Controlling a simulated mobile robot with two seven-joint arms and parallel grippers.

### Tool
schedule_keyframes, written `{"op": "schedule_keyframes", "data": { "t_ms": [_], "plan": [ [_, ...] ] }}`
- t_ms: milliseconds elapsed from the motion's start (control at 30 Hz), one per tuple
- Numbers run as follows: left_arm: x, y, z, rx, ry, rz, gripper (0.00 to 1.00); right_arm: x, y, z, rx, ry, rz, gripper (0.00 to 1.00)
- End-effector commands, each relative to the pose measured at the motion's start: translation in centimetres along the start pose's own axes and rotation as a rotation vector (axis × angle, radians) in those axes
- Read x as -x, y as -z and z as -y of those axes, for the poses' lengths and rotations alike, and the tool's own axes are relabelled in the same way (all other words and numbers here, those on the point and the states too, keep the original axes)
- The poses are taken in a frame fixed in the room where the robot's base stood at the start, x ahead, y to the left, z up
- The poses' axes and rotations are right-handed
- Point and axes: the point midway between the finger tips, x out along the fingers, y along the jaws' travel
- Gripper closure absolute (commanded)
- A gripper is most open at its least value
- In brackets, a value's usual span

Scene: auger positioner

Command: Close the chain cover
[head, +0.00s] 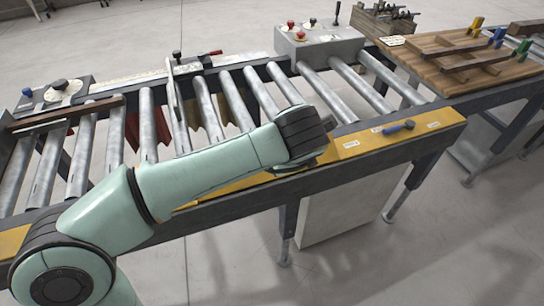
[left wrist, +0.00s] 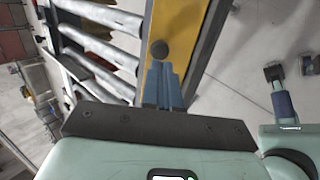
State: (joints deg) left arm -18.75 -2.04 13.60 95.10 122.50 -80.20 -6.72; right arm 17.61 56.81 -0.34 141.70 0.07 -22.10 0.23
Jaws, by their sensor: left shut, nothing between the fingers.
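The yellow strip along the front rail of the roller conveyor, which looks like the chain cover (head: 368,143), runs from the lower left to the right end. My left arm hides its middle part. Whether it is fully closed I cannot tell. In the left wrist view the yellow cover (left wrist: 164,20) runs down to my fingers, with a dark round knob (left wrist: 159,50) on it. My left gripper (left wrist: 161,72) is shut and empty over the yellow strip, its tips close to the knob. Contact I cannot tell. In the head view my wrist hides the fingers. My right gripper is not in view.
A blue-handled tool (head: 399,127) lies on the yellow strip's right end. Metal rollers (head: 232,100) lie behind the rail. A grey control box (head: 318,44) with red knobs stands at the back. A wooden board (head: 465,62) lies at right. The floor in front is clear.

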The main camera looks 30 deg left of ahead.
Motion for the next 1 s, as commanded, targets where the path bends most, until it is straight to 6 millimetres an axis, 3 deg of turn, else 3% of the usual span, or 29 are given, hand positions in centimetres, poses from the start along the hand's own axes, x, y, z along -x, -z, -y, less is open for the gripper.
{"op": "schedule_keyframes", "data": {
  "t_ms": [100,300,767,1000],
  "plan": [
    [-2.0,0.0,0.1,0.0,0.002,-0.002,1.0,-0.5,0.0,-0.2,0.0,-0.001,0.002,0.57],
    [-3.5,0.0,0.0,0.0,0.002,0.0,1.0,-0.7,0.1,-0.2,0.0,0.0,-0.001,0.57],
    [-3.7,0.0,-0.1,0.0,0.006,0.001,1.0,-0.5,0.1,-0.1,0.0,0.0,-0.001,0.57],
    [-3.8,0.0,-0.8,0.006,0.07,-0.002,1.0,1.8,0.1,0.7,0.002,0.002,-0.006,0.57]
  ]
}}
